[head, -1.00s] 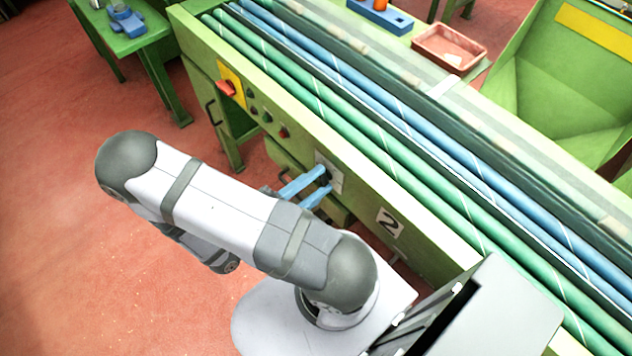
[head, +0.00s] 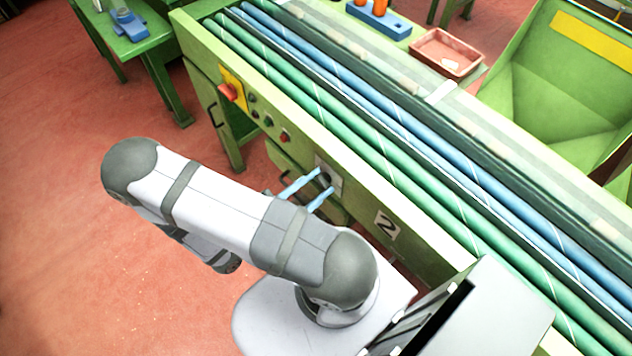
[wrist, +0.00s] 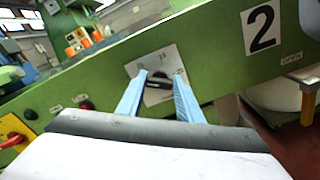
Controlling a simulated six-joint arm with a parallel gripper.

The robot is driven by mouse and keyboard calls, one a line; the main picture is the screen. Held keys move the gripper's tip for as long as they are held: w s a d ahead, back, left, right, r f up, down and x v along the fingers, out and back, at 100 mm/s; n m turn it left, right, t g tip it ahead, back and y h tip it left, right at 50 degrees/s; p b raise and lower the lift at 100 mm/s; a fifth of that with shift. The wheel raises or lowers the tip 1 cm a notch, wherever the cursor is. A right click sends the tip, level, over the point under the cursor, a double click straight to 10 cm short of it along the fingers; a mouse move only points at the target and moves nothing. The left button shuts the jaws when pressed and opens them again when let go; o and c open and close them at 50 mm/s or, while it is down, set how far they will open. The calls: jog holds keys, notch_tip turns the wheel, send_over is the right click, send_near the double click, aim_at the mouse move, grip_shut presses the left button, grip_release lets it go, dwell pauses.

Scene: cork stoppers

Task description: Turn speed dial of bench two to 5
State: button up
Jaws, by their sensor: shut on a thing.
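The speed dial (wrist: 157,83) is a dark knob on a pale square plate (wrist: 160,60) on the green side panel of bench two (head: 387,224). The plate also shows in the head view (head: 334,181). My gripper (wrist: 160,75) has its two blue fingers on either side of the dial, and it is shut on it. In the head view my gripper (head: 326,180) reaches the plate from the lower left. The wrist view shows the dial's dark bar lying nearly level, slightly tilted. The scale marks are too small to read, so I cannot tell the setting.
A red switch on a yellow plate (head: 231,88) and several small buttons (head: 268,121) sit farther left on the panel. Green and blue rollers (head: 400,160) run along the bench top. A reddish tray (head: 447,54) stands behind. Open floor (head: 60,220) lies at left.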

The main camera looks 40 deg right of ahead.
jog(key=n+p, duration=0.2)
jog(key=n, duration=0.4)
jog(key=shift+w, duration=0.15)
jog(key=shift+n, duration=0.3)
jog(key=o, duration=1.1)
jog(key=shift+a, duration=0.1)
jog(key=a+b, duration=0.1)
jog(key=a, duration=0.6)
jog(key=shift+a+b, duration=0.1)
jog(key=shift+b, duration=0.25)
